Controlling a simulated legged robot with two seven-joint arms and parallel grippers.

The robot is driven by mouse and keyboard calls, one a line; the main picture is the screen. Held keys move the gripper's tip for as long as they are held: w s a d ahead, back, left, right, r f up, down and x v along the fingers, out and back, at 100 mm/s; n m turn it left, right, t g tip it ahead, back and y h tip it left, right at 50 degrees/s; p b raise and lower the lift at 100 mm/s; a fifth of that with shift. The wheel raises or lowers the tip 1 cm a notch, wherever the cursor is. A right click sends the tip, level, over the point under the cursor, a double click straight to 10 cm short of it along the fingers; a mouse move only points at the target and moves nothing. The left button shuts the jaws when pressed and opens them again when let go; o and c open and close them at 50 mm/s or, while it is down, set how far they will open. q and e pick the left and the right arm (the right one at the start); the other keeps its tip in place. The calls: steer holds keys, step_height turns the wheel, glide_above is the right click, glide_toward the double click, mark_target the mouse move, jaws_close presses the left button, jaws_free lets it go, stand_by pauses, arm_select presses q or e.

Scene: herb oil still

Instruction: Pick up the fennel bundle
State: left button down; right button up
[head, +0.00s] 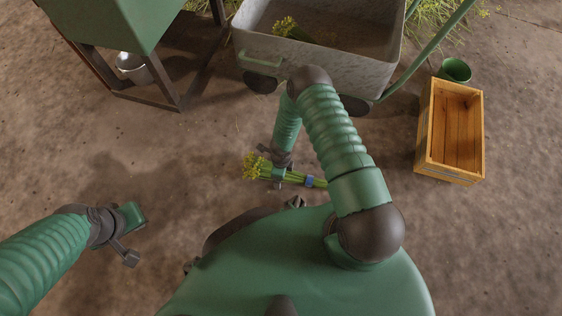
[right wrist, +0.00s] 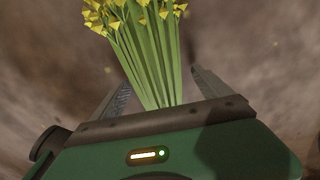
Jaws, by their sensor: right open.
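A fennel bundle (head: 318,183) with yellow flower heads, green stems and a blue tie lies low in front of my body in the head view. My right gripper (head: 279,178) is down over its stems, and the arm and hand hide part of them. In the right wrist view the bundle (right wrist: 152,55) runs between the two fingers of the right gripper (right wrist: 160,85). The fingers are open, with a gap on either side of the stems.
A grey cart (head: 305,62) stands at the top with another yellow-flowered bundle (head: 285,27) inside. A wooden crate (head: 423,130) and a green pot (head: 455,70) are at the right. A green stand (head: 115,25) and metal bucket (head: 132,67) are upper left. Open ground lies between.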

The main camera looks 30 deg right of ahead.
steer(key=c, duration=1.7)
steer(key=shift+r, duration=0.15)
